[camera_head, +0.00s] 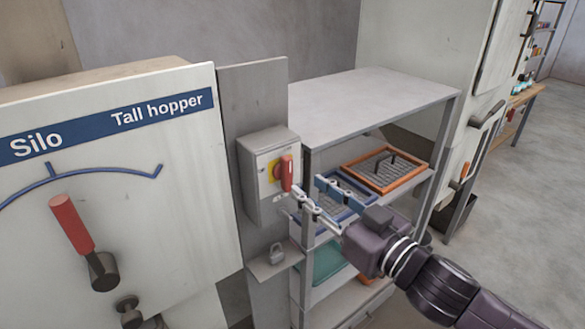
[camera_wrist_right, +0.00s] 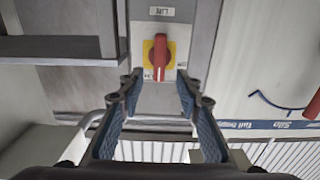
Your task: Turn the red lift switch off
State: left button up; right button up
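The red lift switch (camera_head: 286,173) has an upright handle on a yellow plate, on the front of a grey box (camera_head: 258,187). The right wrist view shows its red handle (camera_wrist_right: 159,55) in line with the picture's vertical, under a small label. My right gripper (camera_head: 308,188) is open and empty, close to the switch at its lower right in the head view. In the right wrist view the fingertips (camera_wrist_right: 159,79) are spread, with the handle between and beyond them; I see no contact. My left gripper is not in view.
A cabinet (camera_head: 130,190) marked Silo and Tall hopper stands at left, with a red-handled lever (camera_head: 72,223). A padlock (camera_head: 277,253) sits on a small ledge below the switch box. A metal shelf unit (camera_head: 375,100) with framed screens (camera_head: 409,182) stands close beside my right gripper.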

aim_at(290, 173)
jog(key=p+x, duration=0.2)
jog(key=x, duration=0.3)
jog(key=shift+w+a+r, duration=0.1)
jog(key=shift+w, duration=0.15)
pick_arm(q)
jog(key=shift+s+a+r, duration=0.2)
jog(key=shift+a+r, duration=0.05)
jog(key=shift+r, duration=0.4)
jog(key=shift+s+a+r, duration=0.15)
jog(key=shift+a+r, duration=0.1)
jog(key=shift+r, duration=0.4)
pick_arm(e)
jog(key=shift+w+a, duration=0.5)
jog(key=shift+w, duration=0.1)
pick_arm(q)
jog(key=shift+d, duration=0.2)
pick_arm(e)
jog(key=shift+d, duration=0.1)
grip_shut()
